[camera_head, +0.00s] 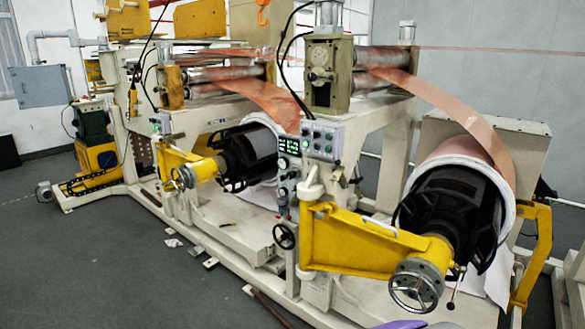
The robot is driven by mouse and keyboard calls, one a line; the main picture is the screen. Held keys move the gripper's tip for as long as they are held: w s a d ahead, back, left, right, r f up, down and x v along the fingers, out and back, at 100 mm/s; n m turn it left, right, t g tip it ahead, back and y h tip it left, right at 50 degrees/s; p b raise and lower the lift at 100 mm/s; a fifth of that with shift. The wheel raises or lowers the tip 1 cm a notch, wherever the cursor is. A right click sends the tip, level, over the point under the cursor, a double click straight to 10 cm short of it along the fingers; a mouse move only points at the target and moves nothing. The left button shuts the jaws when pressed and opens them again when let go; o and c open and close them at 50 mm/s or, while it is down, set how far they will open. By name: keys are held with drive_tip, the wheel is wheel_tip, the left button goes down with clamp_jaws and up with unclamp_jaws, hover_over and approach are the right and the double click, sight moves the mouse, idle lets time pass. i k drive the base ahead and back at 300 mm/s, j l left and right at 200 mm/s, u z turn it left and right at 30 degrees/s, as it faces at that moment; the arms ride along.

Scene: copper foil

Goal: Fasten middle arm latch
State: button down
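A large yellow arm (350,241) swings out from a cream post in the foreground and meets the black hub (450,215) of the right roll. A round grey handwheel (416,285) sits on its end, and a small pale handle (380,223) lies along its top. A second, smaller yellow arm (185,168) with its own handwheel stands farther back on the left. Which arm is the middle one, I cannot tell. Whether any latch is fastened is too small to see. My gripper is not in view.
The cream machine frame carries a control box (322,139), a button panel (289,145) and a small black handwheel (284,236). Copper foil (450,105) runs down to the right roll. A yellow bracket (535,255) stands at far right. Grey floor (110,275) at left is mostly clear.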

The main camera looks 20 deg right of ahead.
sight(338, 173)
drive_tip(key=i+l, duration=0.65)
drive_tip(key=l, duration=0.2)
drive_tip(key=i+l, duration=0.7)
drive_tip(key=k+l+z, duration=0.05)
drive_tip(key=l, duration=0.1)
